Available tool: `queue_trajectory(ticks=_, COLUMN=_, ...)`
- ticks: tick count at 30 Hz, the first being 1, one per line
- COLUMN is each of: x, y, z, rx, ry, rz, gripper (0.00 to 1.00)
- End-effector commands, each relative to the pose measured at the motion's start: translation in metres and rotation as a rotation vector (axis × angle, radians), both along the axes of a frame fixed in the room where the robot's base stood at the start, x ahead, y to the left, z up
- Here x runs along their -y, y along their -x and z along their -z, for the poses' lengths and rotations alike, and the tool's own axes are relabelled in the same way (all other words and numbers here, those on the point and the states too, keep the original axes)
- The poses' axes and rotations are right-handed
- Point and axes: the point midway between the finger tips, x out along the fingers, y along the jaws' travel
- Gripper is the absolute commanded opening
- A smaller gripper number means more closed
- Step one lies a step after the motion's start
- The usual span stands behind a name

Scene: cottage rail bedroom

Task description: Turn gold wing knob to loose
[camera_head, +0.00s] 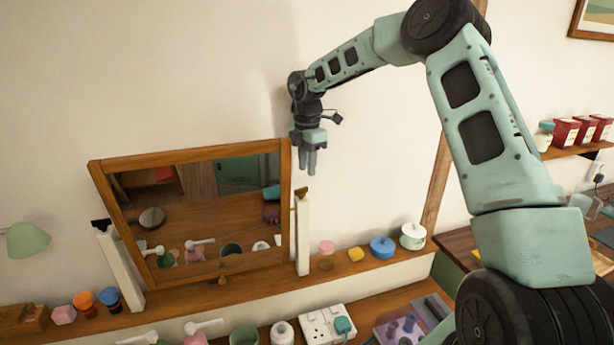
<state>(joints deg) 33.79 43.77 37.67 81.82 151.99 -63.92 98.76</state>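A wood-framed tilting mirror (188,158) stands on the wooden shelf between two white posts. A small brownish-gold knob (301,193) shows at the top of the right post (302,238); its wing shape is too small to make out. A dark knob (101,225) tops the left post (122,262). Another small gold piece (222,280) shows at the mirror's lower edge. My gripper (308,173) points down, just above the right knob in the picture, and appears apart from it. Its fingers look close together, but whether they are shut is unclear. Nothing shows between them.
Right of the mirror, the shelf holds a pink jar (326,247), a yellow block (356,254), a blue lidded pot (382,247) and a white lidded pot (413,236). Small bottles (109,299) stand at left. A white socket strip (328,325) lies below. The wall above is clear.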

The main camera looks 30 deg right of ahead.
Motion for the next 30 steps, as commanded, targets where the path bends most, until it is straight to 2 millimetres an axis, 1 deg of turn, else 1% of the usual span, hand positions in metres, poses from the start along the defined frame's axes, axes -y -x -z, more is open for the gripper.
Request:
queue_trajectory(ticks=3, x=0.000, y=0.000, z=0.020, rx=-0.004, ry=0.000, rz=-0.001, gripper=0.28)
queue_trajectory(ticks=9, x=0.000, y=0.000, z=0.047, rx=-0.002, ry=0.000, rz=0.001, gripper=0.28)
queue_trajectory(ticks=15, x=0.000, y=0.000, z=0.058, rx=0.000, ry=0.001, rz=-0.001, gripper=0.28)
queue_trajectory(ticks=22, x=0.000, y=0.000, z=0.059, rx=0.001, ry=0.001, rz=-0.001, gripper=0.28)
queue_trajectory(ticks=25, x=0.000, y=0.000, z=0.059, rx=0.001, ry=0.001, rz=0.000, gripper=0.00)
queue_trajectory(ticks=30, x=0.000, y=0.000, z=0.058, rx=0.001, ry=0.001, rz=-0.001, gripper=0.00)
